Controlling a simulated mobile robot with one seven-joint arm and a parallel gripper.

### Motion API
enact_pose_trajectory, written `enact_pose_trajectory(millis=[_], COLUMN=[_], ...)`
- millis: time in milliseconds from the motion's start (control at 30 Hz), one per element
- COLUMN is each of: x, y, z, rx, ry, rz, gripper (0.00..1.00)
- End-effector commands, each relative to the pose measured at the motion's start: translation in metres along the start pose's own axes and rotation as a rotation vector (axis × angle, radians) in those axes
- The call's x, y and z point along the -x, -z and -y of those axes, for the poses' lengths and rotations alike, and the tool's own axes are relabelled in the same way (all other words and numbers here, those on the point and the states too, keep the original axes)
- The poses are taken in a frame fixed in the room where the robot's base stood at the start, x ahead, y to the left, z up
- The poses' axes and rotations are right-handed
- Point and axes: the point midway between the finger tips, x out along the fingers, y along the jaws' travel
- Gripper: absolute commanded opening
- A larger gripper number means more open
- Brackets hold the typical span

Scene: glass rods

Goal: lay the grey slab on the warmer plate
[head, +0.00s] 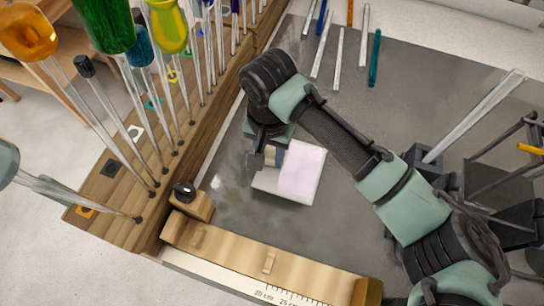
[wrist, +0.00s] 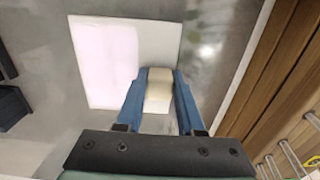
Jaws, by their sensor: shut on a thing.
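My gripper (wrist: 158,80) is shut on a small cream-grey block (wrist: 158,92), held between its blue fingers. I cannot tell for certain whether this is the grey slab. A square white plate (wrist: 150,40) lies on the dark grey surface beneath it, with a pale pink sheet or area (wrist: 106,62) over its left part in the wrist view. In the head view my gripper (head: 270,156) is at the left edge of the pink area (head: 303,172), over the white plate (head: 266,183). Whether the block touches the plate is unclear.
A wooden rack (head: 118,185) with several upright rods and coloured tools stands at the left. A wooden ruler rail (head: 240,250) runs along the front. Glass rods (head: 340,58) lie at the back. A black frame (head: 505,180) stands at the right.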

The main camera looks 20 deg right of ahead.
Motion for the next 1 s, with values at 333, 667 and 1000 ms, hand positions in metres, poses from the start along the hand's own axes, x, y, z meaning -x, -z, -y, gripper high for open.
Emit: enact_pose_trajectory(millis=[333, 667, 1000], x=[-0.039, -0.042, -0.043], y=[0.0, 0.0, 0.0], z=[0.0, 0.0, 0.0], rx=[0.001, 0.001, 0.001], ry=[-0.002, 0.0, -0.001], rz=[-0.001, -0.001, -0.001], gripper=[0.0, 0.0, 0.67])
